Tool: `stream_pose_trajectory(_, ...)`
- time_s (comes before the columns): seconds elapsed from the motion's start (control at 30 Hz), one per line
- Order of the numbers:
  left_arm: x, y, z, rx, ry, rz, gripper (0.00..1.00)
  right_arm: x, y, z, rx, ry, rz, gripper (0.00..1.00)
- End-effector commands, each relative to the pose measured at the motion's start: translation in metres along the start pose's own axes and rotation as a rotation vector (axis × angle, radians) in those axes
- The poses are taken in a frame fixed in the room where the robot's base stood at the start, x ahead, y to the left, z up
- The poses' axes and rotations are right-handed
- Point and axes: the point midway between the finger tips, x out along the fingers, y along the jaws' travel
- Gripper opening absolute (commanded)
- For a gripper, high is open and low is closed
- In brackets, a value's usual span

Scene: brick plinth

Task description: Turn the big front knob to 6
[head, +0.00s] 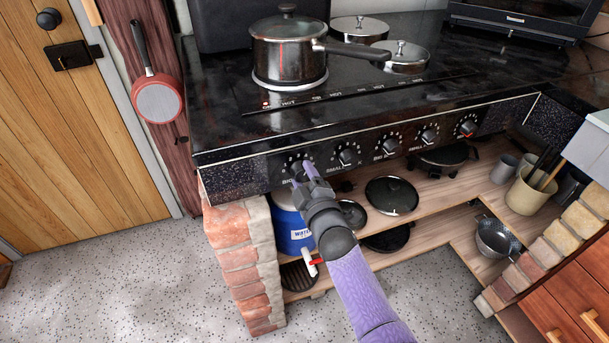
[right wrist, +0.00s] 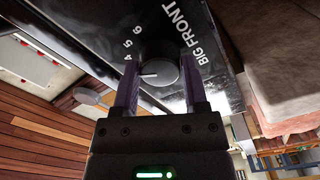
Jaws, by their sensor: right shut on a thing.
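The big front knob (right wrist: 160,72) is a round dark knob on the stove's black front panel, beside the "BIG FRONT" lettering. In the right wrist view its white pointer line points left, toward one finger and just below the visible numbers 4, 5 and 6. My right gripper (right wrist: 159,88) is shut on the knob, one finger on each side. In the head view, my right gripper (head: 304,174) reaches the leftmost knob of the row and covers most of it. My left gripper is not in view.
More knobs (head: 388,147) line the panel to the right. A pot (head: 287,60) and lidded burners (head: 359,29) are on the stovetop (head: 225,108). Below are a brick pillar (head: 238,262), a blue container (head: 290,232) and shelves with lids. Open floor lies at the left.

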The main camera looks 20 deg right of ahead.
Motion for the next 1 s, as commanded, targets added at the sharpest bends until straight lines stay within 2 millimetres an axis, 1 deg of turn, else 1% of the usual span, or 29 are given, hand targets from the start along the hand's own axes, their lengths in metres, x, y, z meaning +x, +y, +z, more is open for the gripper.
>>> stream_pose_trajectory(0.33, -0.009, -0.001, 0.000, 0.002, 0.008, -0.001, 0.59, -0.001, -0.001, 0.000, 0.324, -0.004, -0.004, 0.00)
stream_pose_trajectory(0.7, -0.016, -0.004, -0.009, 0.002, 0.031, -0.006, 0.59, -0.001, -0.001, 0.000, 0.672, -0.004, -0.005, 0.00)
stream_pose_trajectory(1.0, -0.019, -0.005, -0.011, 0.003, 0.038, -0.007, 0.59, -0.001, -0.002, 0.001, 0.905, -0.006, -0.005, 0.00)
